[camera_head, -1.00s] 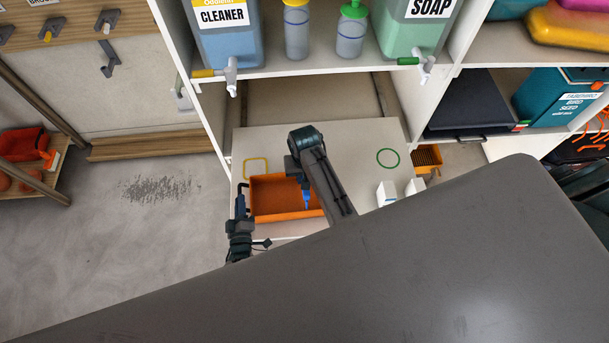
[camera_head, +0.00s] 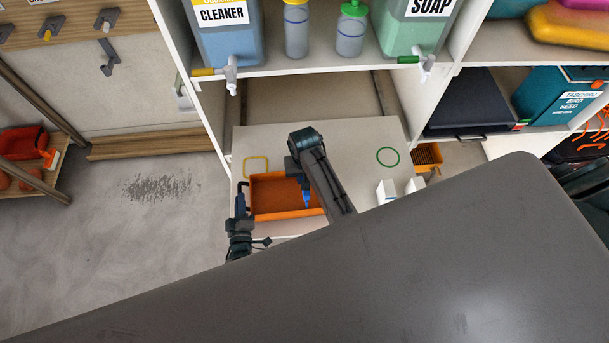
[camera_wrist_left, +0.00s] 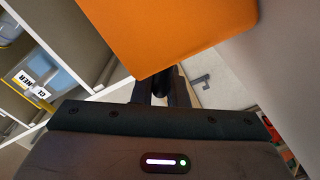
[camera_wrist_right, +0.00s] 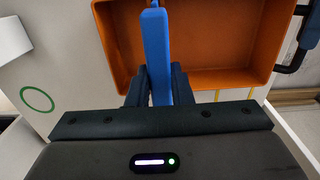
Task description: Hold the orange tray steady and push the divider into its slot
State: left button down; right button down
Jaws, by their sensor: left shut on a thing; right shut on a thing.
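The orange tray (camera_head: 288,213) sits on the white counter in the head view. It fills the top of the left wrist view (camera_wrist_left: 170,30) and lies beyond the fingers in the right wrist view (camera_wrist_right: 225,78). My left gripper (camera_head: 241,208) is shut on the black handle at the tray's left end. My right gripper (camera_wrist_right: 158,82) is shut on the blue divider (camera_wrist_right: 155,40), which reaches over the tray's inside. The divider's lower part (camera_head: 307,199) shows below my right gripper (camera_head: 304,188) in the head view. Whether it is in a slot cannot be told.
The counter (camera_head: 345,140) has a yellow square outline (camera_head: 256,167) and a green circle (camera_head: 388,157). White blocks (camera_head: 386,192) stand right of the tray. A shelf above holds cleaner (camera_head: 224,40) and soap (camera_head: 415,35) jugs with taps, and two bottles.

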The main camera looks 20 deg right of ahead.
jog(key=shift+f, duration=2.35)
jog(key=c, duration=1.2)
grip_release()
notch_tip(320, 180, up, 12)
notch_tip(320, 180, up, 7)
pick_arm(q)
jog(key=c, duration=1.4)
grip_release()
